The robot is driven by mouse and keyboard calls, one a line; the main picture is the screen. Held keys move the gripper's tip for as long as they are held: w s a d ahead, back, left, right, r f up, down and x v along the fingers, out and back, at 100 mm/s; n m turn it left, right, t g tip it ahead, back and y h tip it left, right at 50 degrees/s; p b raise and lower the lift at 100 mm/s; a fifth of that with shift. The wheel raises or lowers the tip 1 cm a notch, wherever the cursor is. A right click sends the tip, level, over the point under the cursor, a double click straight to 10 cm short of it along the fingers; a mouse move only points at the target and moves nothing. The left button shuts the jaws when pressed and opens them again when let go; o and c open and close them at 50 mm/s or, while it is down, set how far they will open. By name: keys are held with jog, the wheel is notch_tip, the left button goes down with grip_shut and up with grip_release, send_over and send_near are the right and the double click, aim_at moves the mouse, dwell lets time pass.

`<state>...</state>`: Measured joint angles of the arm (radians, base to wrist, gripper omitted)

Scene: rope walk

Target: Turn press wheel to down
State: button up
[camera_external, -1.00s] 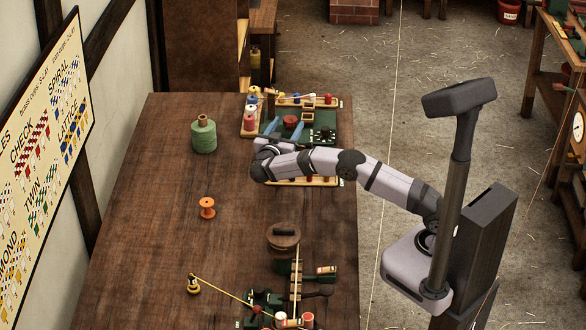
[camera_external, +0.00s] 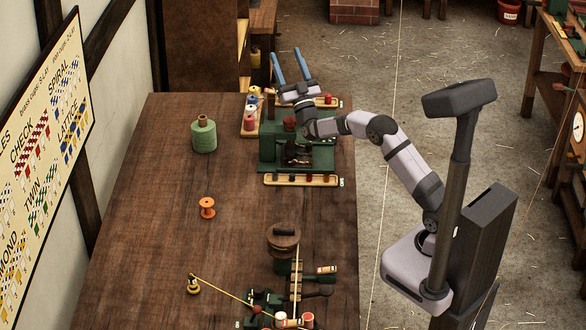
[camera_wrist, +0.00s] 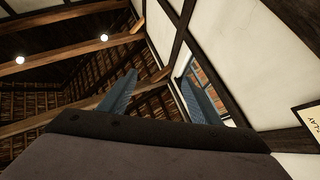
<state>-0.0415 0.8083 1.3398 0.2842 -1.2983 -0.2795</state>
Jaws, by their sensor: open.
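My gripper (camera_external: 286,53) is open and empty, its two blue fingers pointing up beyond the far end of the green bench machine (camera_external: 270,152). In the wrist view the spread fingers (camera_wrist: 158,75) have only roof beams and wall behind them. The green machine has a dark red knob (camera_external: 289,123) on top and dark parts (camera_external: 298,152) in front; my wrist covers some of it. Nearer, a round brown wooden wheel-like part (camera_external: 283,236) with a bar on top sits over a green stand (camera_external: 283,267). I cannot tell which part is the press wheel. My gripper touches neither.
On the wooden table (camera_external: 150,240) stand a green thread spool (camera_external: 203,135), an orange spool (camera_external: 207,208) and a small yellow-and-black piece (camera_external: 193,285) with a cord. Spool trays (camera_external: 302,180) edge the green machine. The table's left middle is clear.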

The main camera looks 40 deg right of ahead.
jog(key=n+y, duration=0.3)
jog(key=y, duration=0.1)
jog(key=n+g+y, duration=0.7)
jog(key=g+y, duration=0.2)
jog(key=y, duration=0.4)
send_near(280, 127)
notch_tip(280, 127, up, 3)
jog(key=w+a, duration=0.1)
jog(key=w, duration=0.1)
jog(key=shift+p+x, duration=0.6)
jog(key=shift+x, duration=3.35)
jog(key=c, duration=1.1)
